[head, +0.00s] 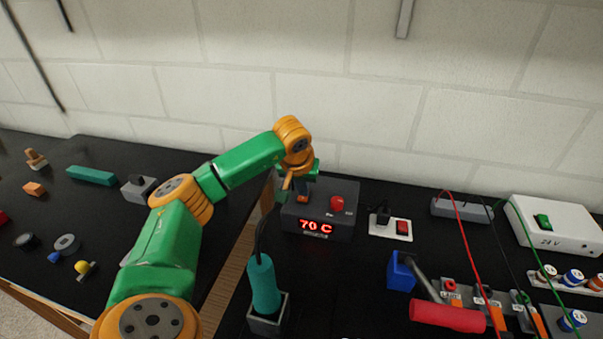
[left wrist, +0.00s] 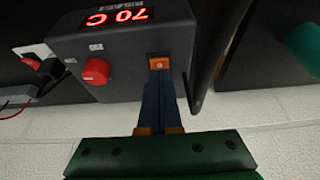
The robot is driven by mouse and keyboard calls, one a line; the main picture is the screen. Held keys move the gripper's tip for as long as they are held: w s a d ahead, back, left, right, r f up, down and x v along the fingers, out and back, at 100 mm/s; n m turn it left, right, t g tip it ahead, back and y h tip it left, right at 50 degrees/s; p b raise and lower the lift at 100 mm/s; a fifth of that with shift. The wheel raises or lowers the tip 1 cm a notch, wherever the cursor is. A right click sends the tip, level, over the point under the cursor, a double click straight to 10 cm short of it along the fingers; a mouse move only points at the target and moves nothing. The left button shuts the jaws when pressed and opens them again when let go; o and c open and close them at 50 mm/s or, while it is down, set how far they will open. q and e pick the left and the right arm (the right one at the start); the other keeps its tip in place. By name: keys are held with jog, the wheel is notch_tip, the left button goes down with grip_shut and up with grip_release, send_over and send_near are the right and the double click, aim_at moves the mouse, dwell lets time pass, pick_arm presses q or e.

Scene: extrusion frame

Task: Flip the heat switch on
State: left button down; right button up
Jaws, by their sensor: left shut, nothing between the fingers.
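A dark grey heater box (head: 343,217) stands on the black bench, with a lit red display reading 70 C (head: 315,228) and a red knob (head: 337,202). In the left wrist view the box (left wrist: 130,52) appears upside down with its red knob (left wrist: 96,71). My left gripper (head: 301,197) is shut and empty, its tips at the box's face on the side away from the knob. In the left wrist view the gripper (left wrist: 158,64) covers that spot, so any switch behind it is hidden; contact is unclear. My right gripper is out of view.
A teal-handled iron (head: 263,285) stands in a grey holder, its cable near my left gripper. A white outlet plate (head: 379,231) with a plug and red rocker (head: 404,228) is right of the box. A white 24 V supply (head: 560,233) stands farther right.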

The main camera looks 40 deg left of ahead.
pick_arm(q)
jog(key=p+v, duration=0.1)
jog(key=v, duration=0.1)
jog(key=w+p+v, duration=0.1)
jog(key=p+v, duration=0.1)
jog(key=shift+s+a+r, duration=0.1)
jog(key=shift+r, duration=0.45)
jog(key=b+v, duration=0.2)
jog(key=v, duration=0.7)
jog(key=shift+s, duration=0.35)
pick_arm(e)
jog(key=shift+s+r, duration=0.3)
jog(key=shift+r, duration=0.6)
pick_arm(q)
jog(key=shift+f, duration=0.15)
jog(key=b+x, duration=0.2)
jog(key=x, duration=0.2)
jog(key=b+x, duration=0.3)
jog(key=x, duration=0.2)
jog(key=b+x, duration=0.3)
jog(key=x, duration=0.2)
jog(key=shift+w+a, duration=0.15)
jog(key=shift+w, duration=0.3)
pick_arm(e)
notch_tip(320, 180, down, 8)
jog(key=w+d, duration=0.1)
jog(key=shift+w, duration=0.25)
